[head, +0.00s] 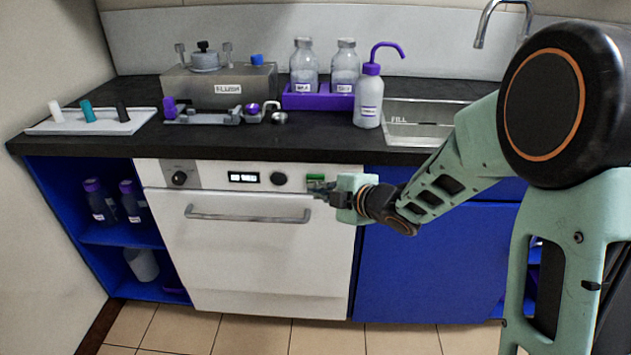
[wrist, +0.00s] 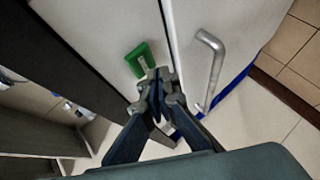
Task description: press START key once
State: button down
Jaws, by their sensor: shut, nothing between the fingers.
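The START key, a green key (head: 316,177), is at the right end of the white appliance's control strip. It also shows in the wrist view as a green block (wrist: 139,59) with a pale bar on it. My gripper (head: 318,187) is shut and empty, just in front of the strip beside the green key. In the wrist view my fingertips (wrist: 157,76) are closed together and lie close to the key's edge. I cannot tell whether they touch it. Any lettering on the key is too small to read.
The strip also has a dark knob (head: 179,178), a lit display (head: 243,177) and a round dark button (head: 279,178). A bar handle (head: 248,216) sticks out below the strip. The dark worktop (head: 240,143) overhangs above, with bottles in a purple tray (head: 318,101).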

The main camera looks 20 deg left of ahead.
jog(key=shift+w, duration=0.1)
jog(key=shift+w+a, duration=0.1)
jog(key=shift+w, duration=0.2)
jog(key=shift+w+a, duration=0.1)
jog(key=shift+w, duration=0.35)
dwell(0.8)
jog(key=shift+s, duration=0.1)
jog(key=shift+s+d+b, duration=0.2)
jog(key=shift+s+b, duration=0.1)
jog(key=shift+s, duration=0.45)
jog(key=shift+s, duration=0.1)
jog(key=s, duration=0.2)
jog(key=s+d+b, duration=0.1)
jog(key=s, duration=0.1)
jog(key=shift+s+d+b, duration=0.1)
jog(key=shift+s+b, duration=0.2)
jog(key=shift+s, duration=0.05)
dwell(0.5)
